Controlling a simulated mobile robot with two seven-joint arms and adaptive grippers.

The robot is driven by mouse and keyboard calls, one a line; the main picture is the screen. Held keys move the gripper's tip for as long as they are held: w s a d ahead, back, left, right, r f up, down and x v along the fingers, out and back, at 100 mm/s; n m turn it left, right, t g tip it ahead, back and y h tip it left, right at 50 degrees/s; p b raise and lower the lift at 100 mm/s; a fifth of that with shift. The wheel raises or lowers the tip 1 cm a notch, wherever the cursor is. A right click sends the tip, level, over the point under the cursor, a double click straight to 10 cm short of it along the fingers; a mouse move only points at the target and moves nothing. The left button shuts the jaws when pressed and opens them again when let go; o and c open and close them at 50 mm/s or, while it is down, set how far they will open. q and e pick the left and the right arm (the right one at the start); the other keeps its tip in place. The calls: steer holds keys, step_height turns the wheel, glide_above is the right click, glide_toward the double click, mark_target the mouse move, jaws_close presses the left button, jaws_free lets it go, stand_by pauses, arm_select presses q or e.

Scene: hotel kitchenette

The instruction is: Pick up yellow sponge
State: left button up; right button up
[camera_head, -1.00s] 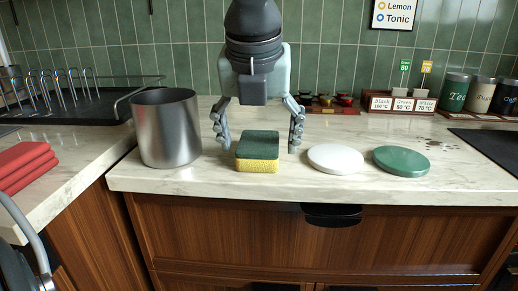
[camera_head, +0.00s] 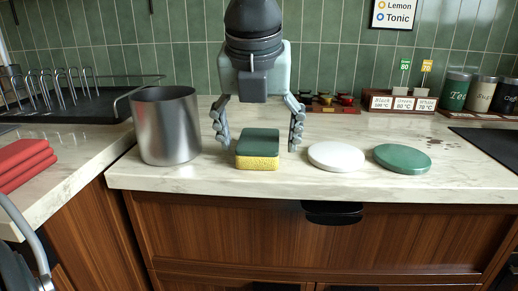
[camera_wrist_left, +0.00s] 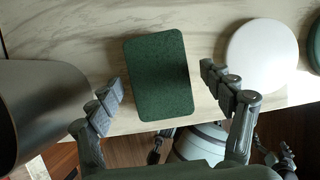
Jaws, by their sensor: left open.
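The yellow sponge (camera_head: 257,162) has a dark green scouring top and lies flat on the marble counter near its front edge. In the left wrist view the green top of the sponge (camera_wrist_left: 160,76) shows between the fingers. My left gripper (camera_head: 258,142) is open, with one finger on each side of the sponge. In the left wrist view the left gripper (camera_wrist_left: 164,88) has its left fingertip close to the sponge and a wider gap on the right. Whether the left fingertip touches it I cannot tell.
A metal pot (camera_head: 167,126) stands close on the left. A white disc (camera_head: 337,157) and a green disc (camera_head: 402,159) lie on the right. A small tray of cups (camera_head: 328,104) is behind. Red folded cloths (camera_head: 22,164) lie at far left.

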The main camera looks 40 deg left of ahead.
arm_select(q)
steer(key=shift+f+b, duration=0.1)
steer(key=shift+b, duration=0.2)
stand_by(0.4)
steer(key=c, duration=0.8)
